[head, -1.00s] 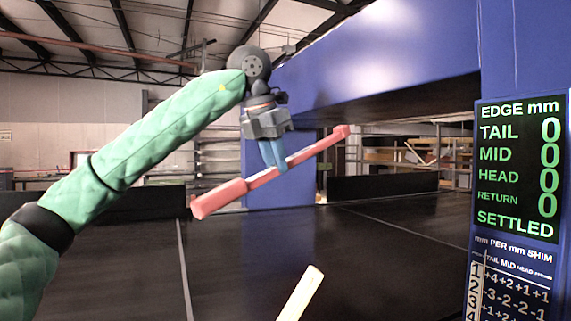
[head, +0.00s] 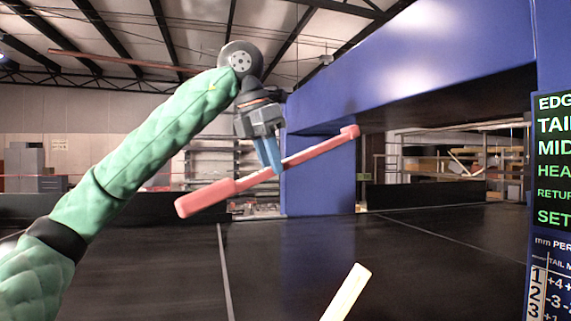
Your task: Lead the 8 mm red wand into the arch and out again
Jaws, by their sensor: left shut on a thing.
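The red wand (head: 228,189) shows in the head view, tilted, with its thicker end at lower left and its small-headed end at upper right. My left gripper (head: 270,166) is shut on the wand near its middle, with blue fingers pointing down, and holds it above the black belt. The blue arch (head: 430,50) spans the upper right, with a blue post (head: 325,188) behind the wand. The wand's far tip overlaps the post in the picture; its exact depth to the arch I cannot tell. My right gripper is not in view.
The black conveyor belt (head: 280,260) is clear under the wand, with pale lines across it. A cream-coloured bar (head: 346,293) rises at the bottom edge. A display panel (head: 551,160) with green text stands at the right, partly cut off.

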